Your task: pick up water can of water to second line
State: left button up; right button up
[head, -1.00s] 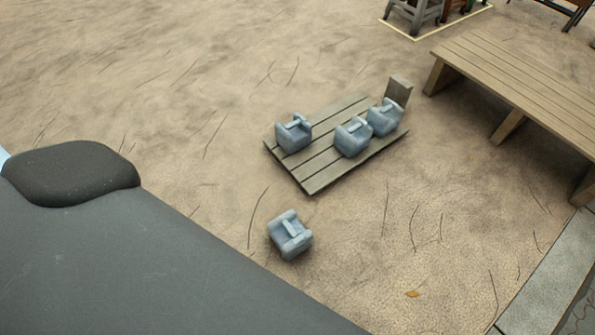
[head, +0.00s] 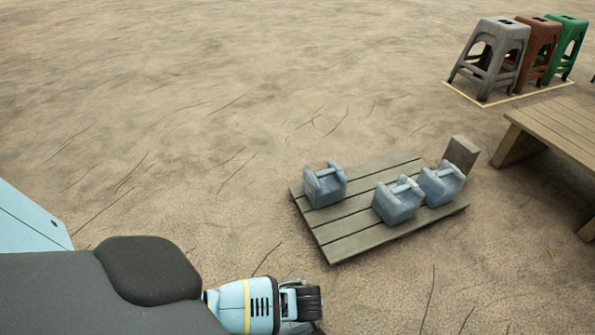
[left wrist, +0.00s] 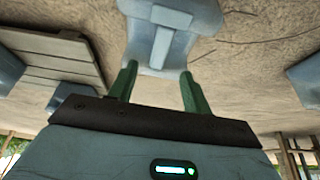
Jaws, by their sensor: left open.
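Three blue-grey water cans with top handles stand on a wooden pallet (head: 345,247) in the head view: one at the left (head: 324,184), one in the middle (head: 398,200), one at the right (head: 441,184). My left gripper (head: 308,303) is low at the bottom edge, short of the pallet. In the left wrist view its two green fingers (left wrist: 158,82) are apart and empty. A water can (left wrist: 170,35) with a pale handle lies just beyond the fingertips; I cannot tell whether they touch. My arm mostly hides this can in the head view. My right gripper is not in view.
A wooden block (head: 461,154) stands at the pallet's back right corner. A wooden bench (head: 565,130) is at the right. Grey (head: 490,55), brown (head: 537,50) and green (head: 566,45) stools stand behind it. The sandy ground left of the pallet is clear.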

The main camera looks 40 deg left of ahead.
pick_arm(q)
jog(key=shift+f, duration=0.3)
jog(key=shift+a+f, duration=0.1)
jog(key=shift+f, duration=0.15)
jog(key=shift+b+x, duration=0.85)
jog(key=shift+x, duration=0.2)
jog(key=shift+f, duration=0.15)
jog(key=b+x, duration=0.3)
jog(key=x, duration=0.1)
jog(key=shift+w+f+b, duration=0.15)
jog(key=shift+f+b, duration=0.2)
jog(key=shift+f, duration=0.05)
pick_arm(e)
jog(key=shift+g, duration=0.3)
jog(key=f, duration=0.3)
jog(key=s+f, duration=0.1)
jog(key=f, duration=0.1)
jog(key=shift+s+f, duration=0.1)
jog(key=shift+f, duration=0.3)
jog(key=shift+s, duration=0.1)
